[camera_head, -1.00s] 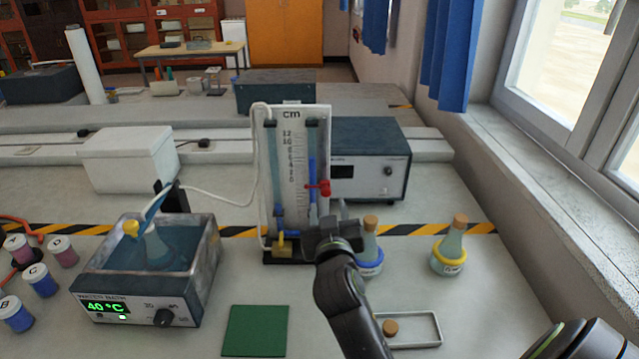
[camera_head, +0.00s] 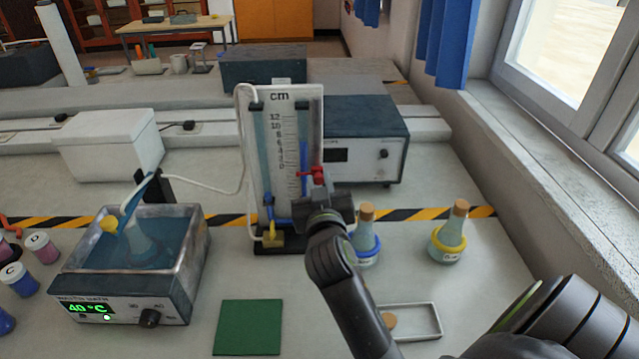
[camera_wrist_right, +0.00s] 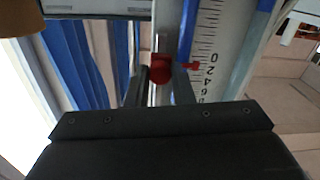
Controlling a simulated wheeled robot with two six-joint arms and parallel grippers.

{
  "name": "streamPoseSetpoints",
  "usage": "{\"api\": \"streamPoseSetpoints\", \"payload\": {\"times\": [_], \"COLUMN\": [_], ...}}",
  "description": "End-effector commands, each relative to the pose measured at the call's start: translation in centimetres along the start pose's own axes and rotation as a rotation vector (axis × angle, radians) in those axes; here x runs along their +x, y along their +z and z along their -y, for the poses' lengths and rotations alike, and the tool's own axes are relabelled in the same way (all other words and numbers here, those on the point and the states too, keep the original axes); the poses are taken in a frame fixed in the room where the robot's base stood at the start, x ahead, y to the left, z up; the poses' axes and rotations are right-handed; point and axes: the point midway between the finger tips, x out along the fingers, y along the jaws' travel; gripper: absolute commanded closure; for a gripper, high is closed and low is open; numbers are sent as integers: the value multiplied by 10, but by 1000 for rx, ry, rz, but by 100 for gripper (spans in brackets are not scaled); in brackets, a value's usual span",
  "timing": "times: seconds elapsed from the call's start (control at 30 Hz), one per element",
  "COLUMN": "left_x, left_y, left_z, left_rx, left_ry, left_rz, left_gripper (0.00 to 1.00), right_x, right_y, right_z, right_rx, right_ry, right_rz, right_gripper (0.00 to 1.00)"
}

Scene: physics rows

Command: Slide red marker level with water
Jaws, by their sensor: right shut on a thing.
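The manometer board (camera_head: 284,165) stands upright mid-bench with a "cm" scale and two tubes. Blue water (camera_head: 304,157) fills much of its right tube. My left gripper is out of view.
A blue-collared flask (camera_head: 366,240) stands close right of my right gripper, a yellow-collared flask (camera_head: 449,236) farther right. A water bath (camera_head: 135,275) is at left. A grey instrument box (camera_head: 365,140) stands behind the board. A green mat (camera_head: 248,327) lies in front.

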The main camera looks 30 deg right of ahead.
Motion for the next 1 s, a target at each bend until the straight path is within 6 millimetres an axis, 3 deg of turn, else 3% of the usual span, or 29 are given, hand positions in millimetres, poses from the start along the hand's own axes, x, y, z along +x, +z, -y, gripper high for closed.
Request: {"api": "streamPoseSetpoints", "payload": {"times": [0.33, 0.8, 1.0], "left_x": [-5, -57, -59], "left_y": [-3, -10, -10], "left_z": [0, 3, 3], "left_rx": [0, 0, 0], "left_ry": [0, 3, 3], "left_rz": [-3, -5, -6], "left_gripper": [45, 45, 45], "right_x": [0, 1, 1], "right_y": [-5, -63, -66], "right_z": [-1, -10, -10], "right_rx": [0, 2, 1], "right_ry": [0, 1, 1], "right_rz": [1, -1, -1], "right_gripper": [100, 100, 100]}}
